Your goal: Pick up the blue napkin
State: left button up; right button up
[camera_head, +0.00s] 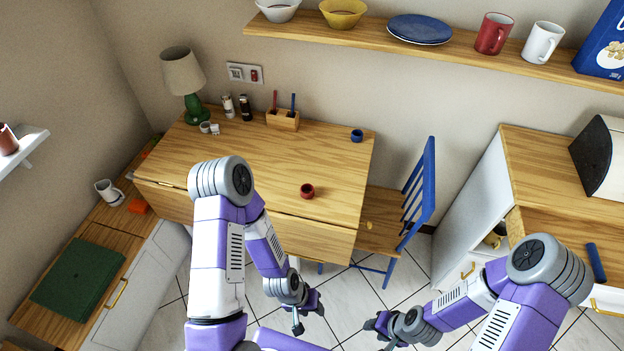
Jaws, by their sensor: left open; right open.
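A small dark blue roll (597,262) lies on the wooden counter at the right edge of the head view. It looks like the rolled blue napkin, though its cloth is too small to make out. My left gripper (309,315) is open and empty, low over the floor in front of the table. My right gripper (374,328) is open and empty, also low over the floor, well to the left of the blue roll. Part of my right arm stands just left of the roll.
A wooden table (270,160) holds a red ring (307,191), a blue ring (357,135), a lamp (183,80) and a pen holder (283,120). A blue chair (418,190) stands right of it. A bread box (602,160) sits behind the roll.

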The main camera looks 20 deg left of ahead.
aim_at(599, 274)
jog(key=z, duration=1.85)
